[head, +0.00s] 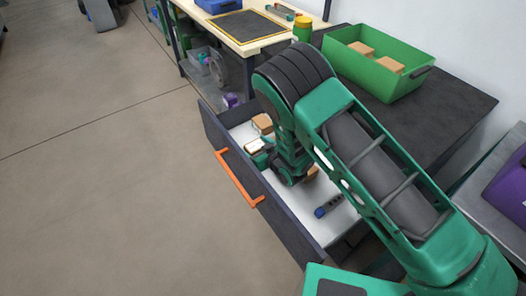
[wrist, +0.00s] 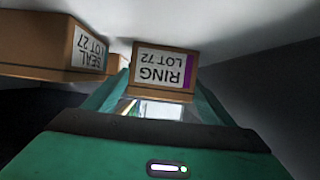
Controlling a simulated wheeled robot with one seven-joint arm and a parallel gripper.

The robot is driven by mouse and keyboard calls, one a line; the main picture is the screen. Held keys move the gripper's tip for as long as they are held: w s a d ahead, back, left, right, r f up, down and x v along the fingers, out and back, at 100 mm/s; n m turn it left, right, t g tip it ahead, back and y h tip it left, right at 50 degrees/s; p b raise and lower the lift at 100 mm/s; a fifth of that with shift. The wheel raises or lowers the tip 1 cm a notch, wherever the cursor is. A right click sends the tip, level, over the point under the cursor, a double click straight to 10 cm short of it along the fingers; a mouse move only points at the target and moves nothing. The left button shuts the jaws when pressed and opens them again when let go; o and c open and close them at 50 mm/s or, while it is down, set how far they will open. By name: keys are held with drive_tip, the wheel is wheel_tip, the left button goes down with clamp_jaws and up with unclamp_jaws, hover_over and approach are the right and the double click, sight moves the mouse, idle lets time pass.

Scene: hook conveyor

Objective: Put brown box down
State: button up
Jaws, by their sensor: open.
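My gripper (head: 263,157) is low inside the open drawer (head: 222,136), with its jaws open. A brown box labelled RING LOT 72 (wrist: 163,72) is at the fingertips in the wrist view, between the open fingers (wrist: 160,95); its label reads upside down. Contact with the fingers cannot be told. In the head view a brown box with a pale face (head: 254,146) is beside my gripper. A second brown box (head: 262,124) stands behind it. A brown box labelled SEAL LOT 27 (wrist: 60,45) is at the left in the wrist view.
The drawer has an orange handle (head: 238,178). A dark blue-tipped item (head: 328,207) lies on its white floor, and another brown box (head: 311,174) is partly hidden by my arm. A green bin (head: 377,70) with brown boxes stands on the black top. The floor at left is clear.

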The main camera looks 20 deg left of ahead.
sight(257, 147)
drive_tip(key=v, duration=0.8)
drive_tip(key=shift+s+d, duration=0.2)
drive_tip(key=shift+r, duration=0.1)
